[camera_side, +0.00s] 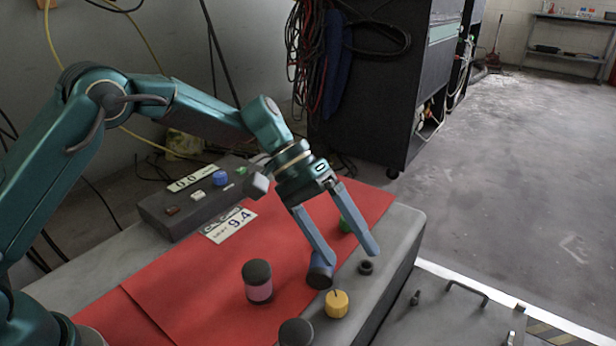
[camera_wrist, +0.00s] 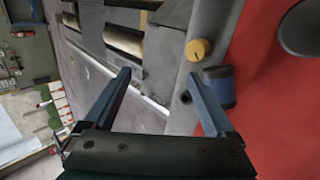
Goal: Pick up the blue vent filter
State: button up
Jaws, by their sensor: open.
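The blue vent filter (camera_side: 320,273) is a short dark blue cylinder at the right part of the red mat (camera_side: 205,293). In the wrist view it (camera_wrist: 219,88) lies just right of the right finger, outside the gap between the fingers. My gripper (camera_side: 346,255) is open and empty, pointing down. In the side view its left fingertip overlaps the top of the filter; I cannot tell if they touch. The wrist view shows both fingers of my gripper (camera_wrist: 159,75) spread apart.
A yellow cap (camera_side: 337,304) stands close by the filter. A pink and black cylinder (camera_side: 257,283) is left of it, and a dark cylinder (camera_side: 296,333) in front. A black ring (camera_side: 366,267) and a green item (camera_side: 346,224) are near the fingers. A control box (camera_side: 190,205) stands behind.

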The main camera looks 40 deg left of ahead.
aim_at(316, 256)
jog(key=a+f+y, duration=0.1)
jog(key=y, duration=0.1)
jog(key=s+a+f+y, duration=0.1)
jog(key=y, duration=0.1)
jog(key=shift+s+n+t, duration=0.15)
jog(key=shift+n+t, duration=0.25)
jog(key=w+a+t+y, duration=0.1)
jog(key=y, duration=0.1)
jog(key=w+a+r+n+t+y, duration=0.1)
jog(key=a+t+y, duration=0.1)
jog(key=shift+w+a+t, duration=0.2)
jog(key=shift+w+t, duration=0.1)
jog(key=shift+w, duration=0.1)
jog(key=shift+w+a+r+t+y, duration=0.15)
jog(key=shift+w+r+t+y, duration=0.05)
jog(key=shift+w+t+y, duration=0.15)
jog(key=shift+x, duration=2.45)
grip_shut()
